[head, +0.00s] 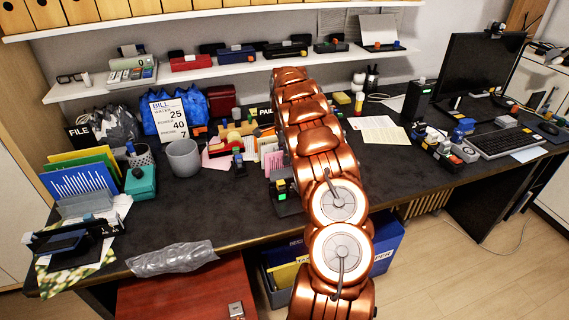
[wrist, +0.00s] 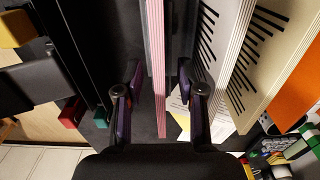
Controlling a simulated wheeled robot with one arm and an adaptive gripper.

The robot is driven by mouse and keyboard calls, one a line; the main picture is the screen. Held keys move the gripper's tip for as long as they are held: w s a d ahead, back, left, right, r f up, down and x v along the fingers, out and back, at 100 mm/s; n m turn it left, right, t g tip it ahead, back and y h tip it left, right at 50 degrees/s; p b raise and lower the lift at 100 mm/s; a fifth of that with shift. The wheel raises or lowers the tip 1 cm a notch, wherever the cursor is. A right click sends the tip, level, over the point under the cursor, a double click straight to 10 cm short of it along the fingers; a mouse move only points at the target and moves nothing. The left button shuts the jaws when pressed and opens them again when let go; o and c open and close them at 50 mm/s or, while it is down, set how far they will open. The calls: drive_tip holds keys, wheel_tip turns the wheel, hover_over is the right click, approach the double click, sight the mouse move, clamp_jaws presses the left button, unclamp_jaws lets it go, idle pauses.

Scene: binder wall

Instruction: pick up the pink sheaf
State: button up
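The pink sheaf (wrist: 156,60) shows in the wrist view as a thin, pink-and-white striped edge running down the middle. My gripper (wrist: 158,88) is open around it, one dark finger on each side, with a gap between each finger and the sheaf. In the head view, a pink striped piece (head: 274,161) just left of my copper arm looks like the same sheaf, standing among other papers on the dark desk. My gripper is hidden behind my arm in the head view.
White, black-striped sheaves (wrist: 222,50) stand close right of the sheaf in the wrist view, with an orange one (wrist: 297,95) beyond. A dark upright panel (wrist: 84,45) stands left.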

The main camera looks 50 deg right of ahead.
drive_tip(key=shift+c, duration=0.2)
clamp_jaws()
idle(0.6)
